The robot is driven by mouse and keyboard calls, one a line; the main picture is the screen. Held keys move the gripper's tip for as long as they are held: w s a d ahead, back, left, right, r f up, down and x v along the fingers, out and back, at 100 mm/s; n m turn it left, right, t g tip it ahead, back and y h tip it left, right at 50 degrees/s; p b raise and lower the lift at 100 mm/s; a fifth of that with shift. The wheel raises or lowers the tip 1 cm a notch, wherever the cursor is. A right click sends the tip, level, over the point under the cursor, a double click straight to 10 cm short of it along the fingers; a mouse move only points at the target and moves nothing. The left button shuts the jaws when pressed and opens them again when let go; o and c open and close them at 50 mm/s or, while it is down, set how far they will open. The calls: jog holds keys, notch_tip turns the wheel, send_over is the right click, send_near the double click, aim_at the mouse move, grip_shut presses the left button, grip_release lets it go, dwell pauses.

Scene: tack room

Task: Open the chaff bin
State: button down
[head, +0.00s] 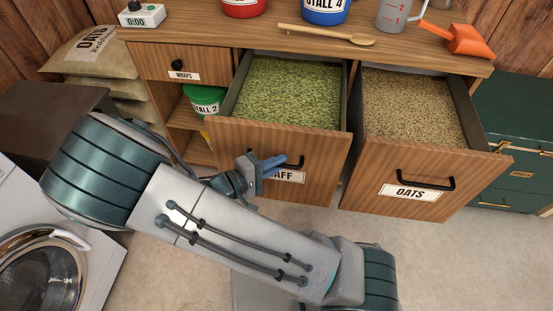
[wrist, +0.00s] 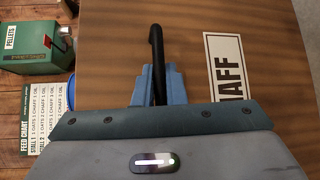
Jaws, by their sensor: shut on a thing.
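The chaff bin (head: 225,135) is a wooden drawer with a black handle (head: 297,163) and a label partly reading "AFF". It stands pulled out from the cabinet, and green chaff (head: 288,92) shows inside. My gripper (head: 275,163) is at the front of this bin, its blue fingers shut on the black handle. In the wrist view the handle (wrist: 156,60) runs up from between the fingers (wrist: 156,85), beside the label (wrist: 229,68). The arm covers the lower left of the bin front in the head view.
The oats bin (head: 365,190) stands pulled out just right of the chaff bin. A wooden spoon (head: 325,35), orange scoop (head: 466,40), jug and tubs are on the counter. A washing machine (head: 40,250) is at lower left, a green chest (head: 510,110) at right. Some floor (head: 420,265) is clear.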

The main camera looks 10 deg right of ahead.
jog(key=c, duration=1.5)
grip_release()
jog(key=p+v, duration=0.1)
jog(key=v, duration=1.3)
jog(key=shift+d+r, duration=0.1)
jog(key=shift+d, duration=0.05)
jog(key=s+d+r+m+g+y+p, duration=0.1)
jog(key=d+r+y+p, duration=0.4)
jog(key=r, duration=0.5)
jog(key=s+d+r+m+g+y+p, duration=0.1)
jog(key=d+r+m+g+y+p, duration=0.1)
jog(key=d+r+y+p, duration=0.3)
jog(key=s+d+r+m+g+y+p, duration=0.1)
jog(key=d+r+m+y+p, duration=0.3)
jog(key=d+r, duration=0.6)
notch_tip(320, 180, up, 5)
jog(key=shift+s+d+f+y+p, duration=0.1)
jog(key=shift+s+d+y+p, duration=0.1)
jog(key=shift+d+y+p, duration=0.35)
